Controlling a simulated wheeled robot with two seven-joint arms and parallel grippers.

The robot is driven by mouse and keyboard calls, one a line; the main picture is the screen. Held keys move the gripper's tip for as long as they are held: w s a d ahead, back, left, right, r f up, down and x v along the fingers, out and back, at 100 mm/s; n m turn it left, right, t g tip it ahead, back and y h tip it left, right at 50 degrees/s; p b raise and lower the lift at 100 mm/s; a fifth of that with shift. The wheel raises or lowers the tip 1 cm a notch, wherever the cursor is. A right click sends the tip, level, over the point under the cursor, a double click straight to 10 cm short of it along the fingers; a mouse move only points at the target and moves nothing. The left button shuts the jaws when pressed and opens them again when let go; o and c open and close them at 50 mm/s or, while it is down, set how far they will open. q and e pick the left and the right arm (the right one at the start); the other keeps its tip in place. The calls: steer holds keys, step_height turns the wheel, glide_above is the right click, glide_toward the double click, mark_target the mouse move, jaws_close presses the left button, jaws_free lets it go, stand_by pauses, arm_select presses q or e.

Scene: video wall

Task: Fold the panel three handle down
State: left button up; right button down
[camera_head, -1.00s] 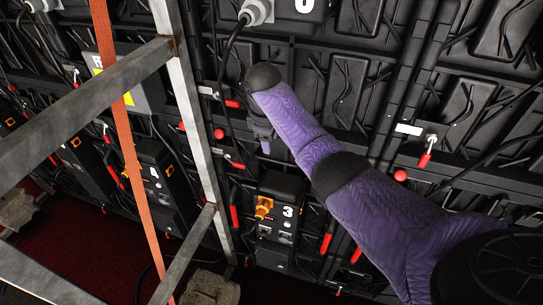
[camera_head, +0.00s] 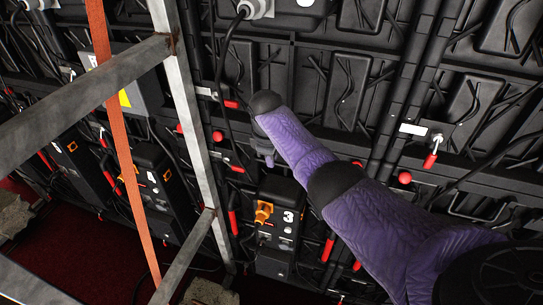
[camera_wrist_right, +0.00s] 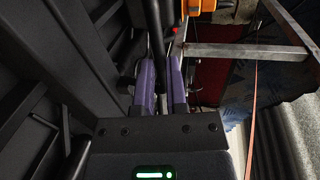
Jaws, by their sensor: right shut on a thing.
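The unit marked 3 (camera_head: 283,215), a black box with an orange plug (camera_head: 263,213), is on the back of the video wall at lower middle. My right gripper (camera_head: 266,158) is just above it, mostly hidden by my purple arm. In the right wrist view my two purple fingers (camera_wrist_right: 162,85) are shut on a dark upright bar (camera_wrist_right: 156,45). The bar looks like the panel three handle, but its ends are hidden. My left gripper is not in view.
A metal frame (camera_head: 190,100) and an orange strap (camera_head: 122,160) stand to the left, close to my right gripper. A black cable (camera_head: 222,50) hangs beside it. Red-handled latches (camera_head: 430,160) dot the wall.

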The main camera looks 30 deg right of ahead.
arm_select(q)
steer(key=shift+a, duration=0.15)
